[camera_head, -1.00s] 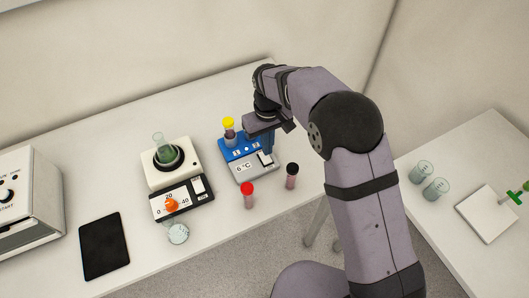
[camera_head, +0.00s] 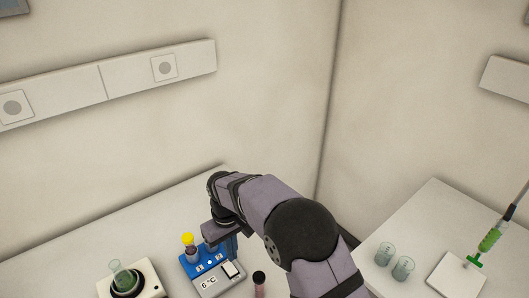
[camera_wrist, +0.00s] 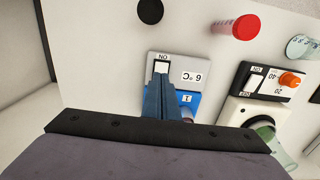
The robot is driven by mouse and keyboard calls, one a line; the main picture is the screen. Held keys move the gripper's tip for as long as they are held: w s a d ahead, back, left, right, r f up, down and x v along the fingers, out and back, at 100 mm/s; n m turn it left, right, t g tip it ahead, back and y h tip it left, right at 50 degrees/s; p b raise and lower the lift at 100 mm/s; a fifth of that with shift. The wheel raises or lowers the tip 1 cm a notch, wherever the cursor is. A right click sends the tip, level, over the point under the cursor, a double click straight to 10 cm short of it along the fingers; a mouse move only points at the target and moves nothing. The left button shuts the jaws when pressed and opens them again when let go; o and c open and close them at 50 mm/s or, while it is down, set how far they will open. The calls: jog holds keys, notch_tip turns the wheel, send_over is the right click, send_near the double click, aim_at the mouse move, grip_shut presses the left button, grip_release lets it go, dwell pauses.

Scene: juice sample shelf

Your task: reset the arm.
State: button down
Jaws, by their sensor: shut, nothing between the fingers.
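My gripper (camera_head: 231,247) hangs down at the blue and grey device (camera_head: 207,287) reading 6 °C. In the wrist view my gripper's fingers (camera_wrist: 165,98) are together and empty, pointing at the device's switch (camera_wrist: 161,66) marked ON. I cannot tell whether they touch the device. My arm bends over from the lower right in the head view. The fingers and the wrist housing hide part of the blue top of the device.
A yellow-capped tube (camera_head: 188,240) stands at the device. A black-capped tube (camera_head: 259,280) and a red-capped tube (camera_wrist: 246,27) stand nearby. A flask (camera_head: 122,277) sits on a white heater. Two beakers (camera_head: 403,268) and a white plate (camera_head: 458,276) are on the right table.

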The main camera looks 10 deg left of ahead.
jog(key=s+d+r+m, duration=0.1)
jog(key=d+r+m, duration=0.2)
jog(key=d, duration=0.9)
jog(key=s+d+f+m+b, duration=0.1)
jog(key=s+d+m, duration=0.4)
jog(key=s+d, duration=1.1)
jog(key=d+b, duration=0.1)
jog(key=d, duration=0.2)
jog(key=shift+s+f+m, duration=0.35)
jog(key=shift+m, duration=0.05)
jog(key=c, duration=2.5)
grip_release()
jog(key=shift+a, duration=0.1)
